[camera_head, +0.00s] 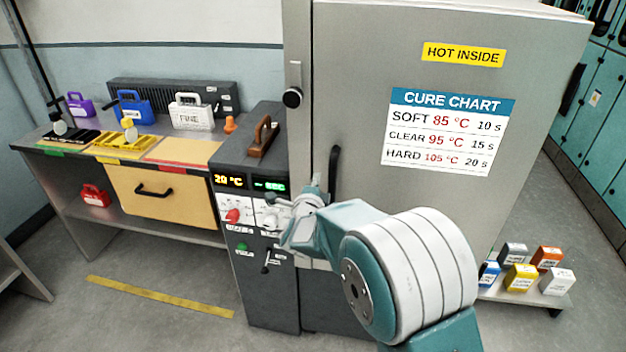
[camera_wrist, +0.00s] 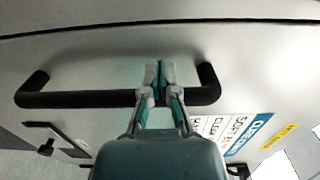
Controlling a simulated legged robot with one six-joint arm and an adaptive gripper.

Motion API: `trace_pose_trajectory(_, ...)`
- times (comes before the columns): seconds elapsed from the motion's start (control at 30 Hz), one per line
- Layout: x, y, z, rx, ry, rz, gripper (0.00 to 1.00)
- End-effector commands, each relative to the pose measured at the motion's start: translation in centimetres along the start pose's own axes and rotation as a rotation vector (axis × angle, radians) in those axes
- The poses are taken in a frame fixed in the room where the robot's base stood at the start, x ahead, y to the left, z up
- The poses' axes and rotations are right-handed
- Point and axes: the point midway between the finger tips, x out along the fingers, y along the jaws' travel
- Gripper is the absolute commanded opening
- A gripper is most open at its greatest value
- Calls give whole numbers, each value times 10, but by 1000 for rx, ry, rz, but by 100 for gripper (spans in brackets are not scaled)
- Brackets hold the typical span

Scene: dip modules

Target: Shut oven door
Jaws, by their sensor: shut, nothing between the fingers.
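The oven door is a large light grey panel (camera_head: 350,60) with a yellow HOT INSIDE label and a cure chart. It also fills much of the wrist view (camera_wrist: 250,60). Its black bar handle (camera_head: 334,175) stands upright at the left of the panel in the head view and runs across the wrist view (camera_wrist: 80,99). My gripper (camera_head: 316,183) is at the handle, with its fingertips (camera_wrist: 160,66) together and overlapping the bar in the wrist view. Nothing is held. I cannot tell whether the fingers touch the bar, or whether the door is fully against its frame.
A control panel (camera_head: 240,208) with displays and knobs adjoins the door on the left. A bench (camera_head: 60,165) with coloured containers stands further left. A low shelf (camera_head: 530,297) with small boxes is at lower right. Teal lockers (camera_head: 590,130) line the right. Floor is clear at lower left.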

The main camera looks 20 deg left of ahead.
Motion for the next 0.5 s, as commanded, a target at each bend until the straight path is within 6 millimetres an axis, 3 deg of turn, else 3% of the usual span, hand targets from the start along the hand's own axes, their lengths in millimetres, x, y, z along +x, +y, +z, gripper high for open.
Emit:
trace_pose_trajectory(0.27,-33,1,6,-4,-3,0,0)
trace_pose_trajectory(0.5,-74,0,7,-2,-4,-1,0)
